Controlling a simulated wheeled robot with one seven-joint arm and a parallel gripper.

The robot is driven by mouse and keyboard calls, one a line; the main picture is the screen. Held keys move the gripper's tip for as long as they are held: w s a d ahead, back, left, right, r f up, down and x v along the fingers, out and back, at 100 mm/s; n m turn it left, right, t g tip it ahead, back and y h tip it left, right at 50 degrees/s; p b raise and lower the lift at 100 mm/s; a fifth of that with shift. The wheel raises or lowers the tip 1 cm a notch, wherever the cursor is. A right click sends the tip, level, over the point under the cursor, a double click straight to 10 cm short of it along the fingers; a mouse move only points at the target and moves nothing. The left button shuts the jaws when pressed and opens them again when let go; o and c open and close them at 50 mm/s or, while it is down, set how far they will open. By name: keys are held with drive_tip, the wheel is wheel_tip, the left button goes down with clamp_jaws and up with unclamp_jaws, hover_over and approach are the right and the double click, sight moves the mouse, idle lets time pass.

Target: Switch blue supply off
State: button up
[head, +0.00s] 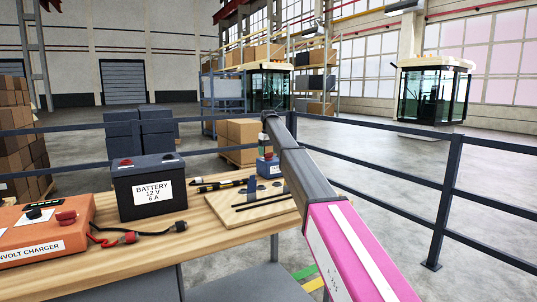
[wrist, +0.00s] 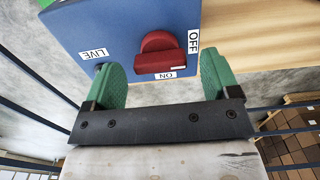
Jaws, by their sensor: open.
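The blue supply (wrist: 115,30) is a blue box that fills the upper middle of the wrist view. On its face is a red rotary knob (wrist: 160,55) with a small white mark at its lower right. An OFF label is to the right of the knob, an ON label just below it and a LIVE label to its left. My gripper (wrist: 163,72) is open, its green fingers on either side of the knob with gaps visible. In the head view the blue supply (head: 267,167) stands at the table's far edge, partly hidden by my arm.
The wooden table (head: 215,240) carries a black battery (head: 148,187), an orange charger (head: 45,232) with cables, and a wooden board (head: 250,206) with dark rods and tools. Dark railings (head: 445,190) run behind and to the right.

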wheel_tip(320, 180, up, 10)
idle(0.4)
drive_tip(key=shift+f, duration=0.15)
